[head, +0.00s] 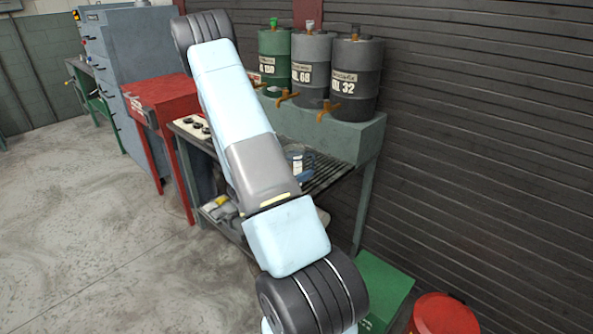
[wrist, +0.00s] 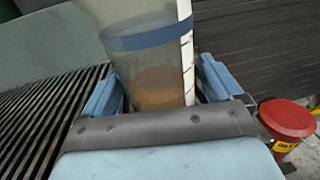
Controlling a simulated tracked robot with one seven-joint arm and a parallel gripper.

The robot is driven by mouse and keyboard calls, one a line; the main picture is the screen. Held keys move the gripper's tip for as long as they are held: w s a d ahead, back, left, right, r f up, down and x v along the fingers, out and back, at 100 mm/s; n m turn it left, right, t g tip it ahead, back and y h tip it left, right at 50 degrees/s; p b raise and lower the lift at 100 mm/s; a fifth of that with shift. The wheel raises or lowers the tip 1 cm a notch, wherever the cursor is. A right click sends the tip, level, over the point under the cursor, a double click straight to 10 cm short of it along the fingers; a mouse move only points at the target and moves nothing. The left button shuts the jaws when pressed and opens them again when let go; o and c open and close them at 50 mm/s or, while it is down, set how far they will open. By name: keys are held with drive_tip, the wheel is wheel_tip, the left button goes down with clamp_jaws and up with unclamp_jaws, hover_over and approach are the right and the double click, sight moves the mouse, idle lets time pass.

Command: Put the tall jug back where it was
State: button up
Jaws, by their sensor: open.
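A tall clear jug (wrist: 155,62) with a blue band and a pale marked strip down its right side fills the middle of the wrist view. Brownish liquid shows in its lower part. My gripper (wrist: 163,88) is open, with one light-blue finger on each side of the jug. I cannot tell whether either finger touches it. The jug's foot is hidden behind the gripper body, and its top is cut off by the frame. In the head view my arm hides the gripper; a small pale and blue shape shows beside the arm above the slatted bench (head: 322,178).
Three oil drums, one green (head: 274,58), one grey (head: 311,68) and one dark (head: 354,78), with orange taps stand on a ledge behind the bench. A red cabinet (head: 165,100) is left. A green box (head: 382,285) and red bin (head: 442,315) stand right.

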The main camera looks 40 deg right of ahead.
drive_tip(key=a, duration=1.2)
drive_tip(key=s+a+r+m+g+y, duration=0.25)
drive_tip(key=s+r+m+y, duration=0.2)
drive_tip(key=r, duration=0.25)
drive_tip(key=s+a+r+m+g+y, duration=0.1)
drive_tip(key=s+a+r+m+y, duration=0.2)
drive_tip(key=r+m, duration=0.35)
drive_tip(key=s+a+r+m+t+y, duration=0.3)
drive_tip(key=s+a+r+t+y, duration=0.2)
drive_tip(key=a+r, duration=0.3)
drive_tip(key=s+a+r+m+t+y, duration=0.3)
drive_tip(key=s+a+r+t+y, duration=0.2)
drive_tip(key=a+r, duration=0.3)
drive_tip(key=shift+s+a+r, duration=0.25)
drive_tip(key=shift+s+a, duration=0.15)
drive_tip(key=shift+a, duration=0.75)
drive_tip(key=shift+y, duration=0.25)
